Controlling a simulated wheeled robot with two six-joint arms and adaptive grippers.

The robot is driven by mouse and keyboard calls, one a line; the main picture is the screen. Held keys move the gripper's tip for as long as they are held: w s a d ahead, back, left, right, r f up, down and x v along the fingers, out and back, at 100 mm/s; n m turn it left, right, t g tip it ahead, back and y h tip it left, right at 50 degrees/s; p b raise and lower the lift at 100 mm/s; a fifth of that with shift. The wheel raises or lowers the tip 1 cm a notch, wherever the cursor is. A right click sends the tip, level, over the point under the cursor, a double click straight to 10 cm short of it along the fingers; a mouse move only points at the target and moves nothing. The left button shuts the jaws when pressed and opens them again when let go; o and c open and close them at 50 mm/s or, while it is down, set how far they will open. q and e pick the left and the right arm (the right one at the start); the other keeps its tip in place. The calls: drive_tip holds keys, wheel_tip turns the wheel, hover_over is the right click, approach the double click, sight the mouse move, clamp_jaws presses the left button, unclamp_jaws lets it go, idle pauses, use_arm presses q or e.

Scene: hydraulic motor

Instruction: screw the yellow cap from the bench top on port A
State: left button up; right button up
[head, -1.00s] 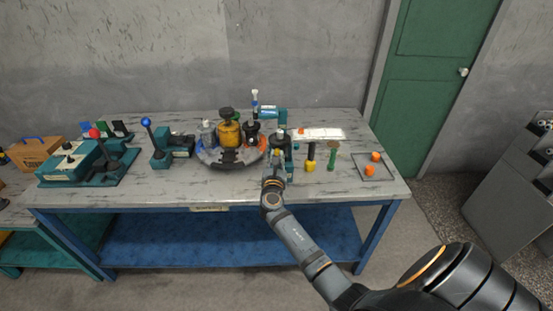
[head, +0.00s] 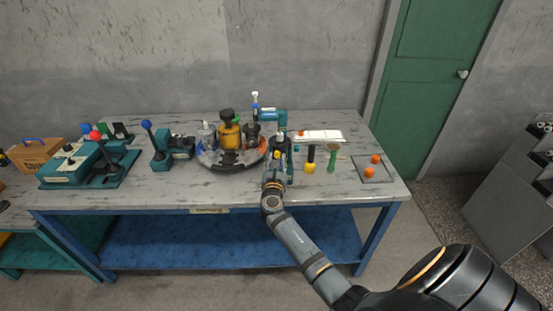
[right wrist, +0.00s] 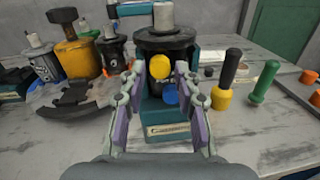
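The teal and black hydraulic motor (right wrist: 165,45) stands upright on the bench, right of the round dark tray. A round yellow cap (right wrist: 159,67) sits at the motor's front face, and a blue cap (right wrist: 171,93) is just below and right of it. The yellow cap also shows as a small spot in the head view (head: 277,154). My right gripper (right wrist: 160,75) is open, one finger on each side of the yellow cap, with a visible gap on both sides. The cap's seat behind it is hidden. My left gripper is not in view.
Right of the motor stand a black-and-yellow tool (head: 310,160) and a green one (head: 332,160). A tray (head: 385,179) with orange pieces lies farther right. The round tray (head: 211,158) with a yellow canister (head: 229,136) is close on the left. The bench front is clear.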

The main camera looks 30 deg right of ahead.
drive_tip(key=n+p, duration=0.2)
drive_tip(key=n, duration=0.1)
drive_tip(key=r+n+p, duration=0.1)
drive_tip(key=n+p, duration=0.2)
drive_tip(key=shift+r+n, duration=0.1)
drive_tip(key=shift+n, duration=0.2)
drive_tip(key=shift+n+p, duration=0.5)
drive_tip(key=shift+n, duration=0.3)
drive_tip(key=shift+f+n, duration=0.35)
drive_tip(key=shift+n, duration=0.15)
drive_tip(key=shift+f, duration=0.2)
drive_tip(key=shift+c, duration=0.3)
clamp_jaws()
